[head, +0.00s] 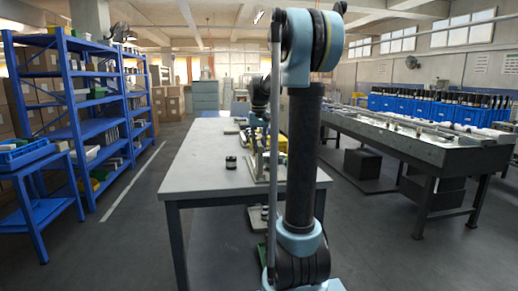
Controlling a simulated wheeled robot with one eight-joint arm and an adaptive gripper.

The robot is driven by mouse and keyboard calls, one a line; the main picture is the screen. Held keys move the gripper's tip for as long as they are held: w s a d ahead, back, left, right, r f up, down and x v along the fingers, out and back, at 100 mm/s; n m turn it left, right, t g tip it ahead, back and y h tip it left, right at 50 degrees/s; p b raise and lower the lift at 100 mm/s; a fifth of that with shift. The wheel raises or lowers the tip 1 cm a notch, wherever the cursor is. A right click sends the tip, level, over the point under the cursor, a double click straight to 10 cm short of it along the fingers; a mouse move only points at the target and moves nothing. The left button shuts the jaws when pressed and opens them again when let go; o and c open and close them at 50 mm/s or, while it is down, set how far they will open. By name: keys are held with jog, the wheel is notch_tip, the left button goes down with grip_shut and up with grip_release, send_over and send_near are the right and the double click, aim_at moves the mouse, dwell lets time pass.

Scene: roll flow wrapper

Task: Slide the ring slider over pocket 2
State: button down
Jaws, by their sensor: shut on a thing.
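My arm reaches over the grey worktable (205,165) to a small fixture (266,170) near the table's right side. My gripper (255,138) is low over this fixture, small in the head view and partly behind my own arm. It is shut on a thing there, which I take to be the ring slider. The slider's outline is too small to make out. Pocket 2 cannot be told apart, so I cannot tell how the slider lies relative to it.
Small dark round parts (231,162) stand on the table left of the fixture. The table's front left is clear. A blue shelf rack (85,90) stands left.

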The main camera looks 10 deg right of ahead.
jog(key=w, duration=1.6)
jog(key=shift+w, duration=0.25)
jog(key=c, duration=1.5)
grip_release()
jog(key=shift+r, duration=0.1)
notch_tip(320, 180, up, 12)
jog(key=shift+f, duration=0.15)
